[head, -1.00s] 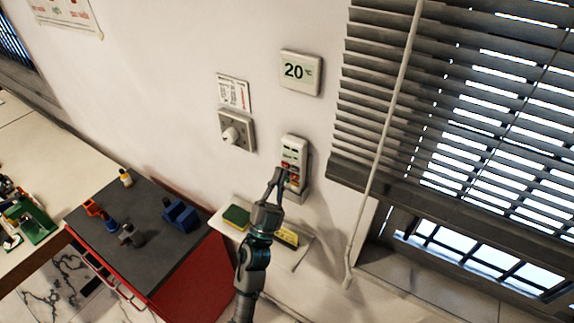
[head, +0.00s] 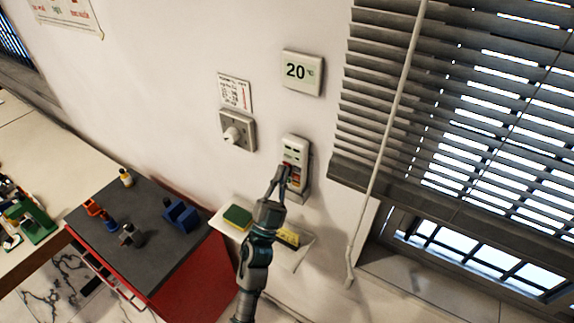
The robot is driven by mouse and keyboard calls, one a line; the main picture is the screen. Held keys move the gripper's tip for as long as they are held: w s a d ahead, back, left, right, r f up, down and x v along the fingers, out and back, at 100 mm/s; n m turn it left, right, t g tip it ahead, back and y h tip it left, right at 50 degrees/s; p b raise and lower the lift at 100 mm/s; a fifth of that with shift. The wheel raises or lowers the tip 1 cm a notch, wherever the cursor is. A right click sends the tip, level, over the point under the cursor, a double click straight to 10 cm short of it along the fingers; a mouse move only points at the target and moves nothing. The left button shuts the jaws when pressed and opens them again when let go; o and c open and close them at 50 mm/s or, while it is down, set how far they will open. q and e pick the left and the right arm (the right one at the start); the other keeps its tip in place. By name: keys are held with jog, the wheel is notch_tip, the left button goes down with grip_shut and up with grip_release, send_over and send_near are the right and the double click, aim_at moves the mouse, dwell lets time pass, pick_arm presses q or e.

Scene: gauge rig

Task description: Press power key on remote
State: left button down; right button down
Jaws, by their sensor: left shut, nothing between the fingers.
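The remote (head: 296,150) is a pale upright unit in a holder on the wall, below the thermostat display. It has dark marks near its top and small coloured keys lower down, with red and orange ones showing. My left gripper (head: 283,168) is shut and empty, its fingertips over the left side of the remote's keys. The fingers hide part of the key area, and I cannot tell whether they touch a key. The power key is too small to single out. My right gripper is not in view.
A thermostat (head: 303,72) reading 20 and a dial switch (head: 237,131) are on the wall. A small shelf (head: 299,256) with a green-yellow sponge (head: 237,217) sits below. A red cabinet (head: 196,275) stands left. A blind cord (head: 386,140) hangs right.

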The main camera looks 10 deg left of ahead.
pick_arm(q)
jog(key=shift+a, duration=0.15)
jog(key=shift+w+d, duration=0.2)
jog(key=shift+w, duration=0.25)
dwell(0.7)
jog(key=shift+s, duration=0.1)
jog(key=shift+s+a, duration=0.45)
jog(key=shift+s, duration=0.35)
jog(key=s, duration=0.1)
jog(key=s+a+p, duration=0.1)
jog(key=s, duration=0.2)
jog(key=shift+s+a+p, duration=0.3)
jog(key=shift+s+a, duration=0.05)
dwell(0.7)
